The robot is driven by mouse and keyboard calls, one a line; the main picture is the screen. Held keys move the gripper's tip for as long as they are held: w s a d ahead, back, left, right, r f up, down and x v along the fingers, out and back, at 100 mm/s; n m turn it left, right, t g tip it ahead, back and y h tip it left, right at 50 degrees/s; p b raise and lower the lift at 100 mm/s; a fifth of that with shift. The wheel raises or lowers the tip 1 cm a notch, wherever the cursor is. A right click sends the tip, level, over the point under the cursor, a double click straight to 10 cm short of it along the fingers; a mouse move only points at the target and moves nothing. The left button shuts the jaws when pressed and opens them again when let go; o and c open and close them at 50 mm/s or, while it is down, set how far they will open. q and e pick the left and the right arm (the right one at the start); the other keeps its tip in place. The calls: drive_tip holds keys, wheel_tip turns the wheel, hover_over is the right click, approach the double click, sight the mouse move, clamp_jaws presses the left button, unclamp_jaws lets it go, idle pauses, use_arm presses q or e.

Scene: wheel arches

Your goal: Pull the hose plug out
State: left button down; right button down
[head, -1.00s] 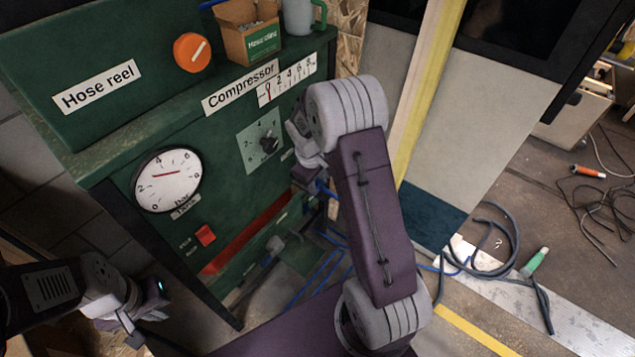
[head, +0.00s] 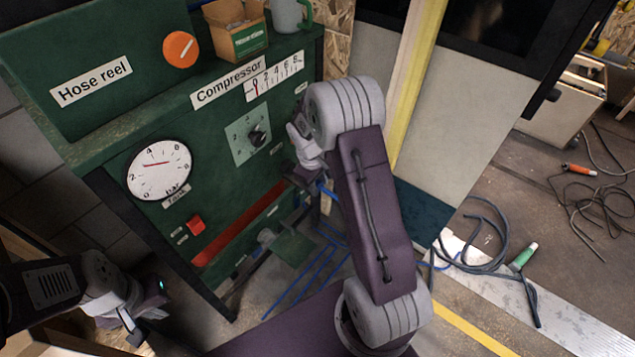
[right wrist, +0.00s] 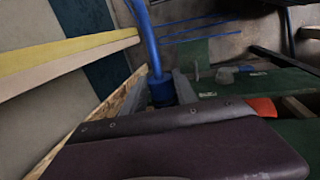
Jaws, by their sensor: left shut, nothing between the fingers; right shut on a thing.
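The blue hose plug (right wrist: 162,88) shows in the right wrist view, upright between the grey fingers of my right gripper (right wrist: 160,96), which is shut on it. A blue hose (right wrist: 146,35) runs up from the plug. In the head view a bit of blue (head: 323,188) shows beside my right gripper, close to the green compressor cabinet (head: 130,225); my arm covers most of it. The socket is hidden, so I cannot tell whether the plug sits in it. My left gripper (head: 140,328) is shut and empty at the lower left, clear of the cabinet.
The cabinet carries a round bar gauge (head: 160,170), a red switch (head: 196,225) and an orange knob (head: 181,49). A small cardboard box (head: 236,38) and a grey mug (head: 288,15) stand on top. Loose hose (head: 490,235) lies on the floor at right.

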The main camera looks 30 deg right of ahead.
drive_tip(key=c, duration=1.3)
unclamp_jaws()
drive_tip(key=shift+s+f, duration=0.15)
drive_tip(key=o, duration=0.3)
drive_tip(key=shift+d, duration=0.1)
drive_tip(key=shift+o, duration=0.2)
drive_tip(key=shift+r, duration=0.4)
wheel_tip(320, 180, up, 8)
drive_tip(key=a+p, duration=0.1)
drive_tip(key=p, duration=0.1)
drive_tip(key=shift+s+a+p, duration=0.3)
drive_tip(key=shift+a+p, duration=0.05)
drive_tip(key=shift+p, duration=0.05)
drive_tip(key=shift+a+r, duration=0.1)
drive_tip(key=shift+r, duration=0.05)
